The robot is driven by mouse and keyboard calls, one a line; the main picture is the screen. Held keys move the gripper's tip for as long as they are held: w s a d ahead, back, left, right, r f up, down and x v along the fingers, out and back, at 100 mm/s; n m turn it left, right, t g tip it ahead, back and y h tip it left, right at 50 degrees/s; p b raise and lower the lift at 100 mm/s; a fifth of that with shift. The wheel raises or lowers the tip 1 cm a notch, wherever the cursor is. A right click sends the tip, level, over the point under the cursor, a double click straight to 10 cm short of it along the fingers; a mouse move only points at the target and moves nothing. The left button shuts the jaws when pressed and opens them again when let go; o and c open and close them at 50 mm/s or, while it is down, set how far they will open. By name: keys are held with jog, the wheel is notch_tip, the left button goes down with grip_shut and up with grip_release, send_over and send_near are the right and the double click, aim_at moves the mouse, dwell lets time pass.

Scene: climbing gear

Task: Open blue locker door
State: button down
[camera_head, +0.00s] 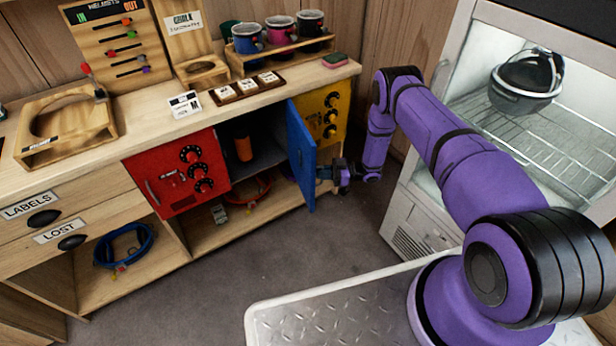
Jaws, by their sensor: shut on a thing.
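The blue locker door (300,158) stands swung out from the wooden bench, between the red locker and the yellow one. Its locker interior (262,150) is exposed, with an orange cylinder (243,148) inside. My gripper (325,173) is at the right side of the blue door, low on its outer face, with my purple arm reaching in from the right. It is shut on the blue door, apparently at its handle; the fingertips and handle are small and partly hidden.
The red locker (170,187) with black dials is shut, left of the opening. The yellow locker panel (322,115) is behind the blue door. A white glass-front cabinet (425,190) with a dark helmet (527,82) stands right. Grey floor (240,270) in front is clear.

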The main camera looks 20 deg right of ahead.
jog(key=shift+w+d, duration=0.25)
jog(key=shift+d, duration=0.5)
jog(key=shift+w+d, duration=0.3)
jog(key=shift+d, duration=0.5)
jog(key=shift+w+d, duration=0.25)
jog(key=shift+d, duration=0.5)
jog(key=c, duration=1.2)
grip_release()
jog(key=v, duration=1)
jog(key=shift+d, duration=0.4)
jog(key=shift+s, duration=0.1)
